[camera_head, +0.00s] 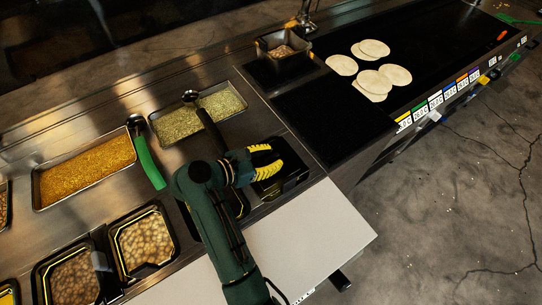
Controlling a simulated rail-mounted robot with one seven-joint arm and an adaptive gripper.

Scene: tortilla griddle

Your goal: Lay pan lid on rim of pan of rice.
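A shallow metal pan of orange-yellow grains (84,168), which looks like the rice, is set in the steel counter at the left. It has no cover. A dark, box-like piece (291,172) lies beside and under my gripper; I cannot tell whether it is the pan lid. My gripper (272,160) has yellow-edged fingers pointing right, with a dark gap between them. They look apart, over or next to the dark piece. Whether they touch it is hidden by the angle. My green arm comes up from the bottom and covers part of the counter.
A pan of green herbs (220,108) with a black-handled ladle sits behind my arm. A green-handled ladle (148,163) leans by the orange pan. Black pans of beans (144,240) are at lower left. A white board (310,235) is clear. Tortillas (372,82) lie on the black griddle.

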